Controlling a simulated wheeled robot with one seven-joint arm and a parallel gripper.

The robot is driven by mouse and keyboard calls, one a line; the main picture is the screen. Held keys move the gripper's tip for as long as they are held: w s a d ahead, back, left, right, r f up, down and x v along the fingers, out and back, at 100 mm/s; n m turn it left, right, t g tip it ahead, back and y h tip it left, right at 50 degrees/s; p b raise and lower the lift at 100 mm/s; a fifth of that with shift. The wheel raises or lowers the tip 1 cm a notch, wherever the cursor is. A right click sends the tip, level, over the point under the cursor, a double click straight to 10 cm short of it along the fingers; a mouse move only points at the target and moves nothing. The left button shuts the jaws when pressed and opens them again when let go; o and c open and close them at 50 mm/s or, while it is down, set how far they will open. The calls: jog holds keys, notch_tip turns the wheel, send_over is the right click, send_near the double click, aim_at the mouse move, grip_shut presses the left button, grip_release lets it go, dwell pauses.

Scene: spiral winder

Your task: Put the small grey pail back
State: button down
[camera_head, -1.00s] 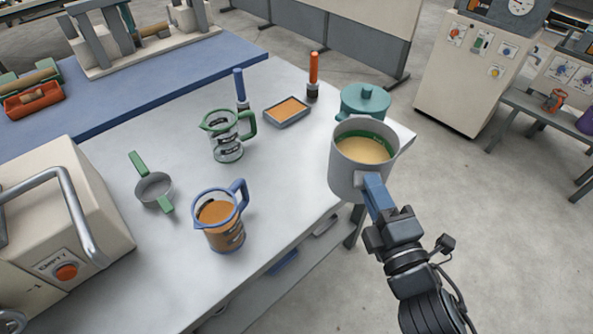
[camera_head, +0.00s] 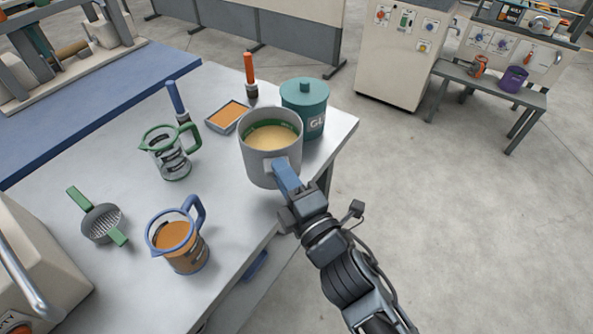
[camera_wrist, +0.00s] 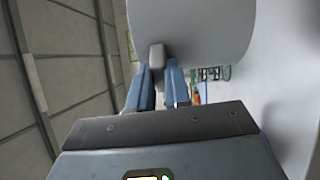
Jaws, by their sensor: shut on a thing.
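The grey pail (camera_head: 268,165) is upright, with a green band inside its rim and a pale yellow content. My gripper (camera_head: 286,178) is shut on its grey handle, between two blue fingers. The wrist view also shows the grip on the handle (camera_wrist: 156,55) and the pail's curved wall (camera_wrist: 200,25). The pail is at the right part of the white table (camera_head: 95,280), in front and to the left of a teal lidded canister (camera_head: 312,120). I cannot tell whether its base touches the table.
An orange-filled tray (camera_head: 228,117), a green-rimmed glass jug (camera_head: 172,162), a blue-rimmed jug of orange content (camera_head: 180,250) and a sieve with green handles (camera_head: 103,222) stand left of the pail. A blue-handled tool (camera_head: 177,100) and an orange-handled tool (camera_head: 250,75) stand behind. Right of the table is open floor.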

aim_at(250, 164)
jog(key=shift+w+a+f, duration=0.3)
jog(key=shift+w+a, duration=0.15)
jog(key=shift+a, duration=0.35)
jog(key=a+f+b, duration=0.1)
jog(key=b, duration=0.1)
jog(key=w+a+f+b, duration=0.1)
jog(key=a+b, duration=0.1)
jog(key=shift+a+f+b, duration=0.1)
jog(key=shift+f+b, duration=0.15)
jog(key=shift+b, duration=0.15)
jog(key=shift+w+a+f+b, duration=0.1)
jog(key=shift+a+f+b, duration=0.15)
jog(key=shift+f+b, duration=0.5)
jog(key=shift+w+a+f+b, duration=0.1)
jog(key=shift+a+f+b, duration=0.1)
jog(key=shift+f+b, duration=0.6)
jog(key=shift+a+f+b, duration=0.25)
jog(key=shift+f+b, duration=0.35)
jog(key=shift+b, duration=0.3)
jog(key=shift+f, duration=0.25)
jog(key=c, duration=1)
grip_release()
jog(key=shift+f, duration=0.15)
